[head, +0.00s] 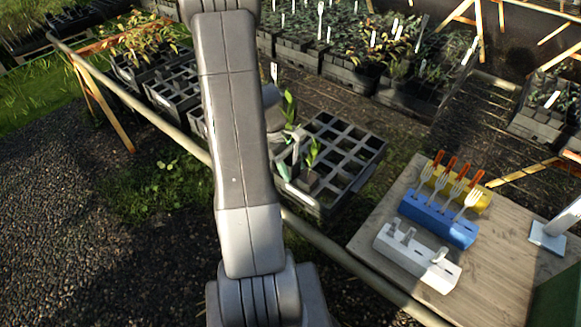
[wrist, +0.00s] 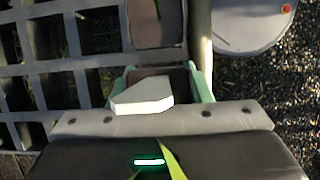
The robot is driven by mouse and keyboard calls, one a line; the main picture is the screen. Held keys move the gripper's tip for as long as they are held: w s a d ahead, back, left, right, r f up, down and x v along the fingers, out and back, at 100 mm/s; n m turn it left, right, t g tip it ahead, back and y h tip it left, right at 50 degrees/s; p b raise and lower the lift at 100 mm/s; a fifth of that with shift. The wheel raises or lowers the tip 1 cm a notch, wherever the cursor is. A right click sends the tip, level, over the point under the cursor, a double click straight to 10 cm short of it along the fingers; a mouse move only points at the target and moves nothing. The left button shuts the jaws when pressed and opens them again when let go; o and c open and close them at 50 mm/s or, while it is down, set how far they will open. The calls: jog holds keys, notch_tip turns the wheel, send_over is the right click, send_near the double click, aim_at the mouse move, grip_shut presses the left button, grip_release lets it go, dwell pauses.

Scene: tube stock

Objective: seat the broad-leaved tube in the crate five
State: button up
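The crate (head: 371,163) is a dark grid of square cells at the middle of the head view; its grid (wrist: 89,65) fills the left of the wrist view. My gripper (wrist: 161,84) has pale green fingers on both sides of a square, dark tube (wrist: 178,74) and looks shut on it. A white label (wrist: 143,97) covers part of this tube. A narrow green leaf (wrist: 171,160) rises close to the wrist camera; broad leaves (head: 289,108) show above my gripper in the head view. Another leafy tube (head: 311,181) stands by the crate's near side, its soil (wrist: 158,24) bare-looking from above.
A wooden table (head: 376,222) at the right holds yellow (head: 466,194), blue (head: 437,219) and white (head: 413,254) blocks with forks and tools. Planted trays (head: 350,71) stand behind. A rail (head: 335,250) runs along the crate's near side.

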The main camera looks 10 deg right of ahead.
aim_at(292, 176)
jog(key=shift+o, duration=1.3)
jog(key=f, duration=0.1)
jog(key=s+f, duration=0.1)
jog(key=shift+a+f, duration=0.15)
jog(key=shift+f, duration=0.25)
jog(key=shift+w+r, duration=0.25)
jog(key=shift+r, duration=0.2)
jog(key=shift+o, duration=0.8)
jog(key=r, duration=0.1)
jog(key=w+r, duration=0.1)
jog(key=r, duration=0.1)
jog(key=w+r, duration=0.1)
jog(key=shift+w+a+r, duration=0.2)
jog(key=s+v, duration=0.1)
jog(key=v, duration=0.9)
jog(key=shift+r+p, duration=0.35)
jog(key=shift+r, duration=0.15)
jog(key=shift+a, duration=0.1)
jog(key=x, duration=0.8)
jog(key=w+x, duration=0.1)
jog(key=x, duration=0.3)
jog(key=shift+s+f, duration=0.15)
jog(key=shift+f, duration=0.3)
jog(key=shift+r, duration=0.1)
